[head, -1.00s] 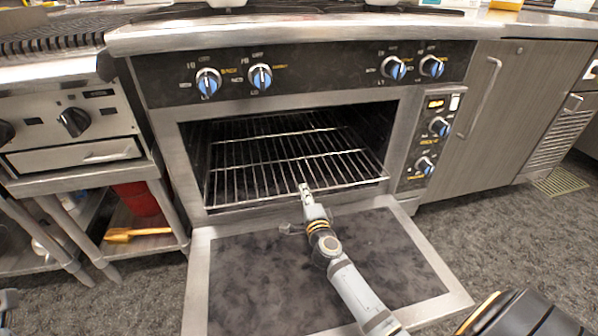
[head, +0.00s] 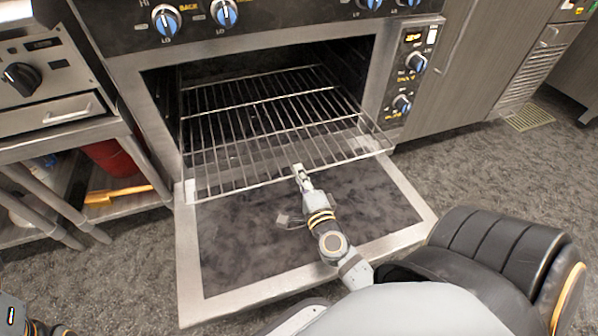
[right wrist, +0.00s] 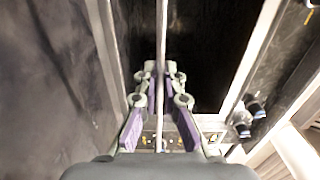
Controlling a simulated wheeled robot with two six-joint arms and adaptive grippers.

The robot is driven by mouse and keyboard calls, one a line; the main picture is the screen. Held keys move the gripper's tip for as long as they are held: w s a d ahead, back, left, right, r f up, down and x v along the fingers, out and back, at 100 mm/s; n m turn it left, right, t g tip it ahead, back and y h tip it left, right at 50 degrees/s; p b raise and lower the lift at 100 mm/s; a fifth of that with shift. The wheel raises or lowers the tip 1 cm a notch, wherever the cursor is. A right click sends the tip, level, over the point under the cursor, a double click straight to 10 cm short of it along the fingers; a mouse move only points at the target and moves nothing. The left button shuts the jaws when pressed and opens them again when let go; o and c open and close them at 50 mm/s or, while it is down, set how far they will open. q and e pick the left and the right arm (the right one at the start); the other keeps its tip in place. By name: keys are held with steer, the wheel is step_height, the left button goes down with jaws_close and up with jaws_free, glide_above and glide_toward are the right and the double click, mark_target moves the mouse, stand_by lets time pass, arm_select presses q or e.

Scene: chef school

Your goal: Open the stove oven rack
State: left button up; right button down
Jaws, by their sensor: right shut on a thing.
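The wire oven rack (head: 272,128) is pulled partly out of the stove oven (head: 165,110), its front bar over the lowered door. The oven door (head: 245,245) is open and lies about flat in front of the cavity. My right gripper (head: 299,172) is shut on the rack's front bar near its middle. In the right wrist view my right gripper's fingers (right wrist: 161,84) close around a thin metal bar of the rack (right wrist: 161,35). The rear of the rack is in the dark cavity. My left gripper's fingers are not visible; only a bit of my left arm shows at the lower left.
Blue knobs (head: 166,19) line the panel above the oven, with more on the right control panel (head: 408,75). A steel shelf stand (head: 130,205) with a red container (head: 110,157) stands at the left. Grey floor is open at the right (head: 480,165).

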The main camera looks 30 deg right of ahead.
steer(key=c, duration=1.5)
jaws_free()
steer(key=shift+s, duration=0.1)
steer(key=v, duration=1.1)
steer(key=shift+s+a, duration=0.15)
steer(key=shift+s, duration=0.2)
steer(key=shift+f, duration=0.1)
